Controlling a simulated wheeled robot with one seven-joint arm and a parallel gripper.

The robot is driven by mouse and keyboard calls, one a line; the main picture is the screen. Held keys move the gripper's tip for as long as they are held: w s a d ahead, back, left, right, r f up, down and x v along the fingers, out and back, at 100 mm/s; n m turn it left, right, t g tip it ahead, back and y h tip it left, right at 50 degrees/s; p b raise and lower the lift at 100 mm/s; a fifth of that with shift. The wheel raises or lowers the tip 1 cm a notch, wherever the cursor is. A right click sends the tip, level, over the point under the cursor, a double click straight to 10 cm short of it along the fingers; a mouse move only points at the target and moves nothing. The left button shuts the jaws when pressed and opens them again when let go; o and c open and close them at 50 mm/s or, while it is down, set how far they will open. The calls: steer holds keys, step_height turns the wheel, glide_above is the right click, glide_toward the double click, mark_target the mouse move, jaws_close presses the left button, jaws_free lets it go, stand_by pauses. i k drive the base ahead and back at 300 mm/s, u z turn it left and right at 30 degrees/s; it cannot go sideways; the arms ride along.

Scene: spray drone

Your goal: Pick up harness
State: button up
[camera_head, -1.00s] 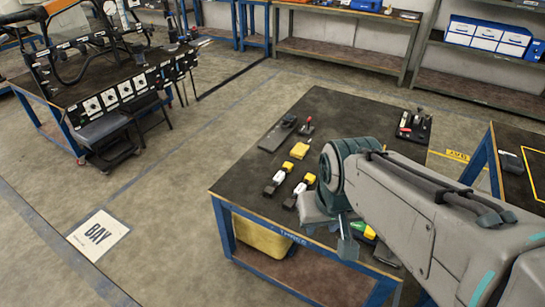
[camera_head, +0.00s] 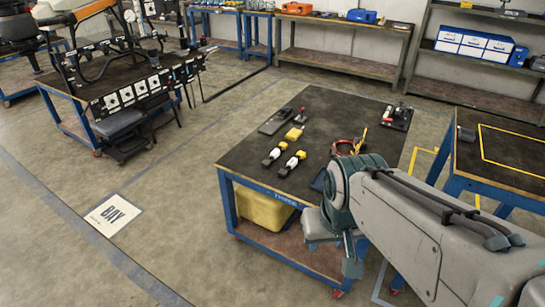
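A red-and-black looped item (camera_head: 347,147), which may be the harness, lies on the black top of the blue-framed table (camera_head: 250,148). It is partly hidden behind my arm's rounded joint. My gripper (camera_head: 351,258) shows only in part below that joint, at the table's front right edge, apart from the looped item. Its fingers are too hidden to tell whether it is open or shut.
Two yellow-and-black tools (camera_head: 292,163), a yellow block (camera_head: 294,133), a dark flat case (camera_head: 275,121) and a black holder (camera_head: 398,117) are on the table. A yellow bin (camera_head: 264,209) sits below. Another table (camera_head: 505,160) stands right.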

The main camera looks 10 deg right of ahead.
mark_target(266, 164)
steer(key=z, duration=1)
steer(key=k, duration=0.1)
steer(key=u, duration=2.15)
steer(key=i, duration=1.3)
steer(key=z, duration=0.45)
steer(key=i, duration=0.9)
steer(key=z, duration=1.1)
steer(key=i, duration=0.3)
steer(key=z, duration=0.3)
